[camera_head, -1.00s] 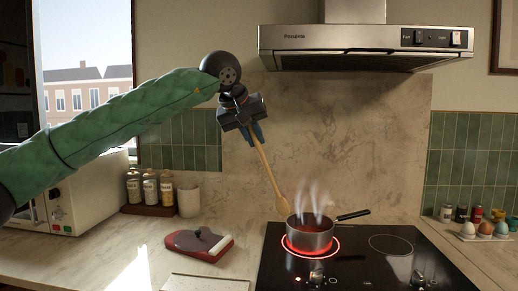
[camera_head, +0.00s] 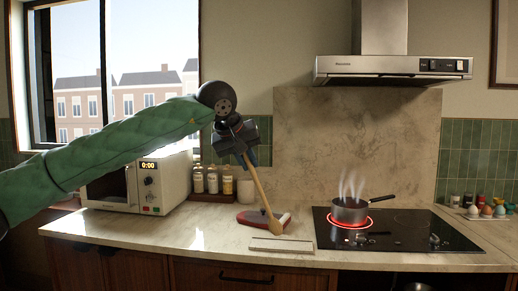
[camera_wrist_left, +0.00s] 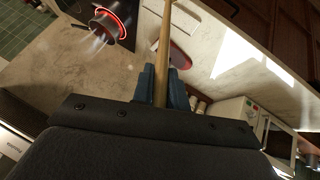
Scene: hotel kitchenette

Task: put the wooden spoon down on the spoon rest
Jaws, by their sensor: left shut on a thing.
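The wooden spoon (camera_head: 259,187) hangs head down and slanted from my left gripper (camera_head: 247,157), which is shut on its upper handle. In the wrist view the handle (camera_wrist_left: 165,40) runs out from between the blue fingers (camera_wrist_left: 161,88). The spoon's head shows in front of a red oblong dish (camera_head: 248,218) and near a pale flat rectangular piece (camera_head: 281,245) at the counter's front edge. I cannot tell for sure which of these two is the spoon rest, nor whether the spoon's head touches anything. My right gripper is not in view.
A steaming pot (camera_head: 350,210) stands on a glowing ring of the black hob (camera_head: 420,236), to the right. The counter at left (camera_head: 110,226) is clear.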

